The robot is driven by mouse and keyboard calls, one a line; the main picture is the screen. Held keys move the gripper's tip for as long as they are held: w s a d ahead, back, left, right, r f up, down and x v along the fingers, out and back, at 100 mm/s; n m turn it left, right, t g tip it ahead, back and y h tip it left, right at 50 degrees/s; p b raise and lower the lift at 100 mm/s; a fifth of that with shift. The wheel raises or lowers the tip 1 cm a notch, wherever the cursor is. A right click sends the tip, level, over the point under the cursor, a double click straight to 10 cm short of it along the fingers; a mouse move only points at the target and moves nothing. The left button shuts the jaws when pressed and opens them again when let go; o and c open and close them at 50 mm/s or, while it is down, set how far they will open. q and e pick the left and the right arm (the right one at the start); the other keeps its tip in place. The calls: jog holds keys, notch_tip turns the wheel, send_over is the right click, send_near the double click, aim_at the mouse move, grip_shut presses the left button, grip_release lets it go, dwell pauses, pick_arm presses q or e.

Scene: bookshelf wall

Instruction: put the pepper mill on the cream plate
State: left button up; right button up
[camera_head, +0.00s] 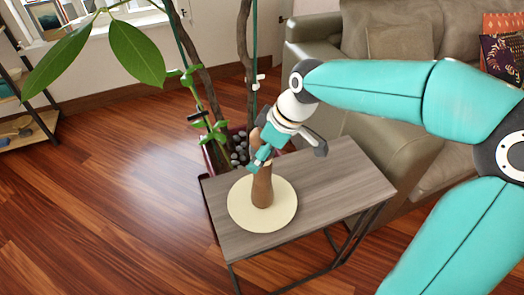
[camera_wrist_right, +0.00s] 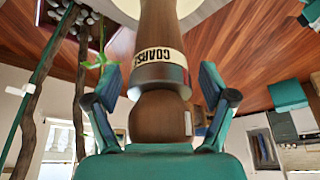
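The brown wooden pepper mill (camera_head: 262,190) stands upright on the round cream plate (camera_head: 284,212), on the side table. My right gripper (camera_head: 262,160) is at the upper part of the mill and hides some of it. In the right wrist view the mill (camera_wrist_right: 158,40), with a pale band lettered "COARS", lies between the two fingers (camera_wrist_right: 160,88). A gap shows on each side, so the fingers are open around it, not closed on it. The plate's edge (camera_wrist_right: 115,10) shows at the top there. My left gripper is not in view.
The grey wooden side table (camera_head: 345,180) has bare room right of the plate. A potted plant with stems and stones (camera_head: 238,150) stands close behind its left side. A grey-green sofa (camera_head: 335,125) is behind and right.

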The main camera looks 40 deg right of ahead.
jog(key=shift+s+d+r, duration=0.1)
jog(key=shift+d+r, duration=0.05)
jog(key=shift+r, duration=0.4)
jog(key=p+v, duration=0.2)
jog(key=v, duration=0.9)
jog(key=shift+s, duration=0.1)
